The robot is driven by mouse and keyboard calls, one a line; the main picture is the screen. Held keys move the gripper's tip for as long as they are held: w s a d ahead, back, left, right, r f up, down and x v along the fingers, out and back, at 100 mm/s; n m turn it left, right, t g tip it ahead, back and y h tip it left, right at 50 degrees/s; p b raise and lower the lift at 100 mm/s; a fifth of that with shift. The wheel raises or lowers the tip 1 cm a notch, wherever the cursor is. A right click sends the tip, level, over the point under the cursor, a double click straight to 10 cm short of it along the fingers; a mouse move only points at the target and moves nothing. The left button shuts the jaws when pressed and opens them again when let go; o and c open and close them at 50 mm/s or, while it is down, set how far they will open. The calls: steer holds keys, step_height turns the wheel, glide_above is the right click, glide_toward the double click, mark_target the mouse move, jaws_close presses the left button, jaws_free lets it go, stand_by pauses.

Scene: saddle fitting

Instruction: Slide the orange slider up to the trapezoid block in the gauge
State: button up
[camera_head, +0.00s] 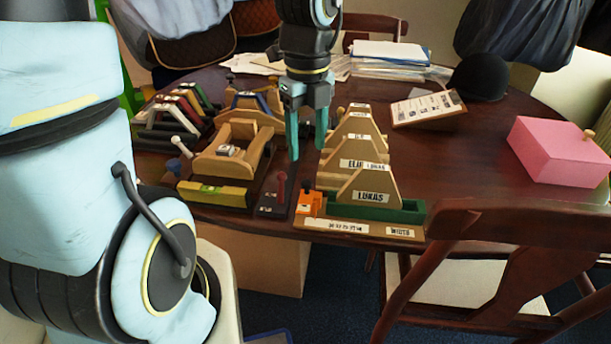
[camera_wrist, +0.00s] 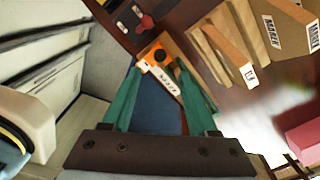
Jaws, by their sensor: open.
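The orange slider (camera_head: 308,203) sits at the left end of the gauge, whose green channel (camera_head: 408,212) lies on a labelled wooden base near the table's front edge. A wooden trapezoid block (camera_head: 368,183), labelled "LUKAS", stands upright at the channel, to the right of the slider. My gripper (camera_head: 308,152) is open and empty, fingers pointing down, above the slider in the head view. In the wrist view, my gripper (camera_wrist: 158,68) has its green fingers spread, with the orange slider (camera_wrist: 151,51) and its dark knob around the fingertips' level in the picture. Touching cannot be told.
More labelled trapezoid blocks (camera_head: 357,147) stand in a row behind. A dark block with a red-topped pin (camera_head: 275,198) is close on the slider's left, beside a wooden fixture (camera_head: 235,150). A pink box (camera_head: 560,150) is at right. A chair (camera_head: 500,245) stands in front.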

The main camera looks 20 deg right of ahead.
mark_target(307, 182)
step_height(307, 182, down, 8)
steer(key=shift+f+b, duration=0.2)
steer(key=shift+b, duration=0.5)
jaws_close()
stand_by(1.0)
